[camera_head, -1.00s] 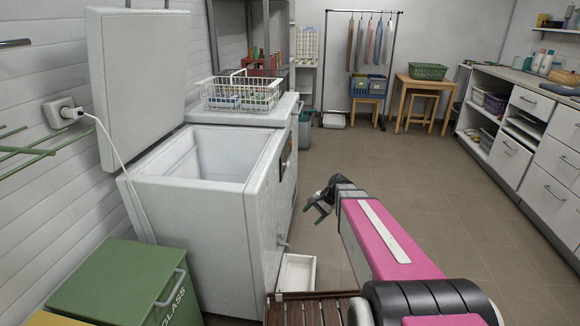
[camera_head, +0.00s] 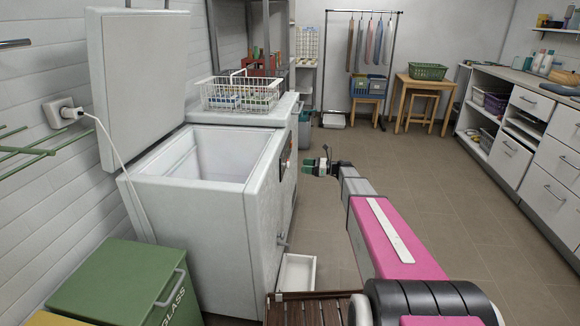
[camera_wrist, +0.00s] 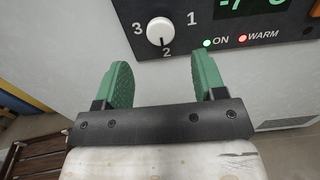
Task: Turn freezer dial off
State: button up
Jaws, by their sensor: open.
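The freezer dial (camera_wrist: 160,31) is a round white knob on a dark control panel (camera_wrist: 222,36) in the wrist view. The numbers 3, 2 and 1 show around it, and its small mark points down towards 2. The chest freezer (camera_head: 212,222) is white with its lid raised. My gripper (camera_wrist: 163,72) is open and empty, its two green fingers pointing at the panel. The dial lies just beyond the fingertips, between them in the picture; I see no contact. In the head view my gripper (camera_head: 305,166) is level beside the freezer's right-hand face.
A display reading about -7, a green ON light (camera_wrist: 207,43) and a red WARM light (camera_wrist: 242,37) sit right of the dial. A wire basket (camera_head: 240,94) stands behind the freezer opening. The floor to the right is clear.

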aim_at(286, 165)
jog(key=w+a, duration=0.1)
jog(key=a, duration=0.6)
jog(key=shift+w+a, duration=0.25)
jog(key=shift+a, duration=0.15)
jog(key=c, duration=0.9)
